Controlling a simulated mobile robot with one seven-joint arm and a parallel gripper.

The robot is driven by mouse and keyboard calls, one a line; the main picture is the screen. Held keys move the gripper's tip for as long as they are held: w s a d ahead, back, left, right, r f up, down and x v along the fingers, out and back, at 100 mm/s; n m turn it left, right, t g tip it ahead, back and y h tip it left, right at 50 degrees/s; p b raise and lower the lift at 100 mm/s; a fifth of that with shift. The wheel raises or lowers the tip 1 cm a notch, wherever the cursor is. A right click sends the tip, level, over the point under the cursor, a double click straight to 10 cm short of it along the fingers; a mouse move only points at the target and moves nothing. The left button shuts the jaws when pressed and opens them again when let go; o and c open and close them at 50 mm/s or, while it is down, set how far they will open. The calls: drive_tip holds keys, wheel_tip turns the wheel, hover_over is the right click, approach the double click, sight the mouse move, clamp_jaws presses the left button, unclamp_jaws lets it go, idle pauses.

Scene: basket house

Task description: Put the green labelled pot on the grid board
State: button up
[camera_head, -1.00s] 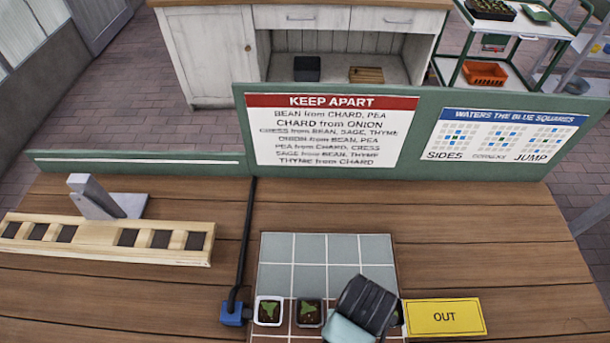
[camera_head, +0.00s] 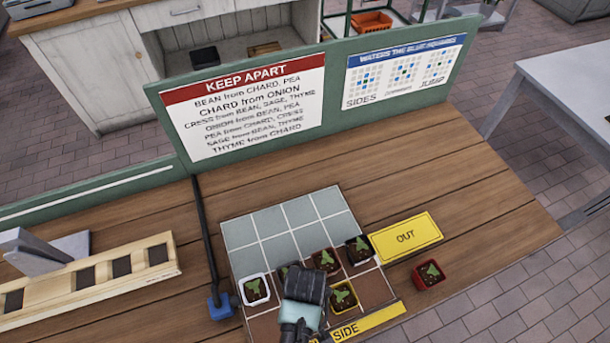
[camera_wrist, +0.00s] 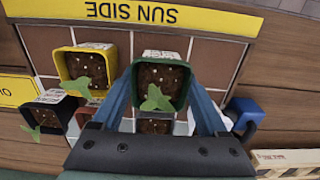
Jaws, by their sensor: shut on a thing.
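The green pot (camera_wrist: 163,85), with a white label on its rim and a small seedling, is between the blue fingers of my gripper (camera_wrist: 160,95) in the wrist view. My gripper is shut on it. In the head view my gripper (camera_head: 303,305) hides the green pot. It is over the near part of the grid board (camera_head: 262,222), left of a yellow pot (camera_head: 343,297). The board has pale grey squares at the back and brown squares at the front. I cannot tell whether the green pot touches the board.
A blue block (camera_head: 221,306) is left.

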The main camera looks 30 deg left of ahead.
drive_tip(key=shift+f, duration=0.7)
drive_tip(key=shift+f, duration=0.2)
drive_tip(key=o, duration=1.4)
drive_tip(key=shift+r, duration=0.1)
wheel_tip(320, 180, up, 12)
drive_tip(key=shift+r, duration=0.1)
